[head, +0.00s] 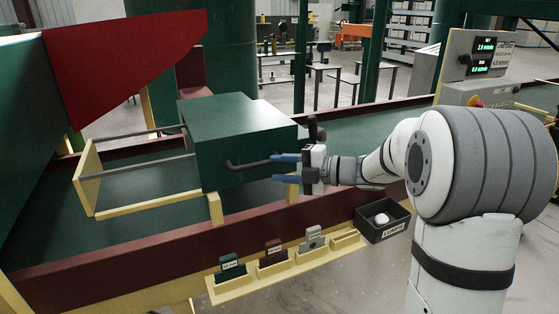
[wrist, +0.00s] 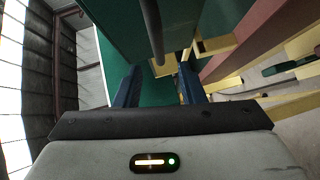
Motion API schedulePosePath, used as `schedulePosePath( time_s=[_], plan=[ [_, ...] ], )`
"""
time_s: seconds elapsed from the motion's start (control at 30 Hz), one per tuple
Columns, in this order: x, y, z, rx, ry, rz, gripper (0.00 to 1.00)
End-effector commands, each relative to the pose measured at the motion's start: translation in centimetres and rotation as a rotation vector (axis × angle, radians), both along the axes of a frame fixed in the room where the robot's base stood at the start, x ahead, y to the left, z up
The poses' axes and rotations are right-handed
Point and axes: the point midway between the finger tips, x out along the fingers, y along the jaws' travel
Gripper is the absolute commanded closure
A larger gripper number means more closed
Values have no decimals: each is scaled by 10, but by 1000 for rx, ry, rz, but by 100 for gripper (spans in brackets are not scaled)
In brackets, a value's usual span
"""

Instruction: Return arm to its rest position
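My gripper (head: 285,168) is at the end of my white arm, pointing left in the head view. Its two blue fingers are apart, with nothing seen between them. They are close to the right end of a dark handle bar (head: 248,163) on the front of the green box (head: 228,140). In the wrist view the two fingers (wrist: 158,88) are spread, and the handle bar (wrist: 153,30) shows ahead of them. Whether a fingertip touches the bar or box I cannot tell.
A yellow frame (head: 90,180) stands left of the box on the green bed. A yellow rack (head: 285,270) with several tagged blocks hangs on the red front rail (head: 130,248). A black bin (head: 383,228) holds a white object. A control panel (head: 478,55) stands back right.

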Motion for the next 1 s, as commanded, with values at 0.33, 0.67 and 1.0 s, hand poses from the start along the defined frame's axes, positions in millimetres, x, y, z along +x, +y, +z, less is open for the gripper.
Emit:
schedulePosePath(
  time_s=[0.33, 0.67, 1.0],
  plan=[
    [32, -44, 29, 50, 131, -555, 64],
    [-25, -141, 7, 248, 572, -1294, 64],
    [-192, -158, -72, 422, 1289, -1813, 64]
  ],
)
